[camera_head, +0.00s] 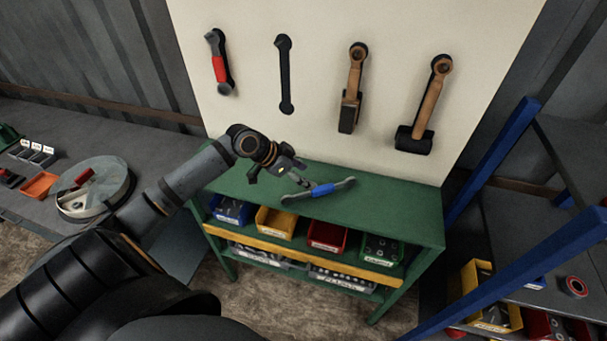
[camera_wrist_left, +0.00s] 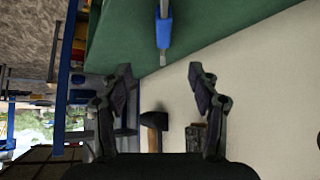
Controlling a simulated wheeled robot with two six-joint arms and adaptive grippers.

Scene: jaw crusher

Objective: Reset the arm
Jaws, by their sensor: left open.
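My left arm reaches in from the left in the head view. My left gripper (camera_head: 279,176) is above the left part of the green bench top (camera_head: 400,212), open and empty. In the left wrist view its two fingers (camera_wrist_left: 162,82) stand wide apart with nothing between them. A grey wrench with a blue handle (camera_head: 323,190) lies on the bench top, just right of the gripper and apart from it. The wrench also shows at the top of the left wrist view (camera_wrist_left: 163,32). My right gripper is in neither view.
A pale board (camera_head: 310,60) behind the bench holds a red-handled tool (camera_head: 219,68), a black wrench (camera_head: 284,75) and two hammers. Bins, including a yellow one (camera_head: 275,222), sit under the bench top. A blue-framed shelf (camera_head: 487,165) stands right; a grey table (camera_head: 130,150) stands left.

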